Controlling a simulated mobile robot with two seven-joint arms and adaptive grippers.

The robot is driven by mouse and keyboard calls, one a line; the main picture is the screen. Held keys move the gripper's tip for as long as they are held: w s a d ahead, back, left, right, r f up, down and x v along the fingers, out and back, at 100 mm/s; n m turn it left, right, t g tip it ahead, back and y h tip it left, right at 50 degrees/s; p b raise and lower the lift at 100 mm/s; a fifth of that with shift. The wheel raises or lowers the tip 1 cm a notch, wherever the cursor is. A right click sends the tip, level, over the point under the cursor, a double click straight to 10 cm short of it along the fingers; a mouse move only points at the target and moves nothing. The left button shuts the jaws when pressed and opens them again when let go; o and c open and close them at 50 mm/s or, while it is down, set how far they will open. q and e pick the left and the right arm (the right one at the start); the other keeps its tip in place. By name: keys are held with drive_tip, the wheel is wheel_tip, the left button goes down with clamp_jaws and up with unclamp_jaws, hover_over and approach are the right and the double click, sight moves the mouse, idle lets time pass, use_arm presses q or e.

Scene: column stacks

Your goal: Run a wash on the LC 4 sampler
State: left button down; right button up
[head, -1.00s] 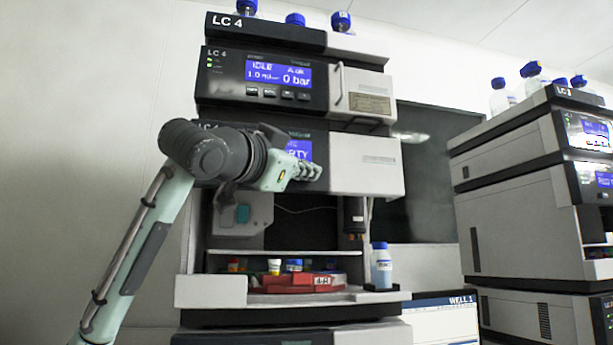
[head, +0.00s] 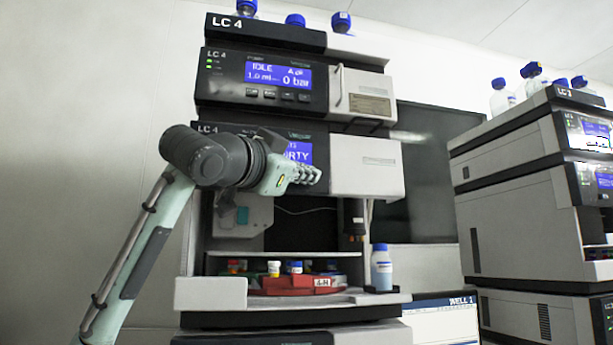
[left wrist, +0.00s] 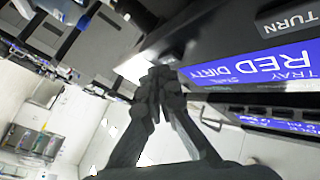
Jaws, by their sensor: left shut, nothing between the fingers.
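The LC 4 stack (head: 290,38) stands in the middle of the head view. Its sampler module (head: 366,165) has a blue display (head: 300,151) partly hidden behind my left gripper (head: 312,175). In the left wrist view the sampler display (left wrist: 255,68) reads TRAY RED DIRTY, and a key labelled TURN (left wrist: 290,22) is beside it. My left gripper is shut and empty, its fingertips (left wrist: 160,78) close to the sampler front; contact cannot be told. Below, a red tray (head: 285,288) with several capped vials sits in the open sampler bay. My right gripper is not in view.
The pump display (head: 278,75) above reads IDLE and 0 bar. A blue-capped bottle (head: 381,268) stands at the right of the bay. A monitor (head: 445,320) is at lower right, and another stack (head: 520,190) stands further right.

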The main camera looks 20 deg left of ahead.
use_arm(q)
drive_tip(key=shift+w+a, duration=0.3)
drive_tip(key=shift+w, duration=0.1)
idle(0.8)
drive_tip(key=shift+s, duration=0.1)
drive_tip(key=shift+s+d, duration=0.5)
drive_tip(key=shift+s, duration=0.1)
drive_tip(key=shift+s, duration=0.1)
drive_tip(key=s+d, duration=0.1)
drive_tip(key=s, duration=0.1)
drive_tip(key=s+d, duration=0.1)
drive_tip(key=s, duration=0.1)
drive_tip(key=shift+d, duration=0.4)
drive_tip(key=shift+f, duration=0.1)
idle(0.8)
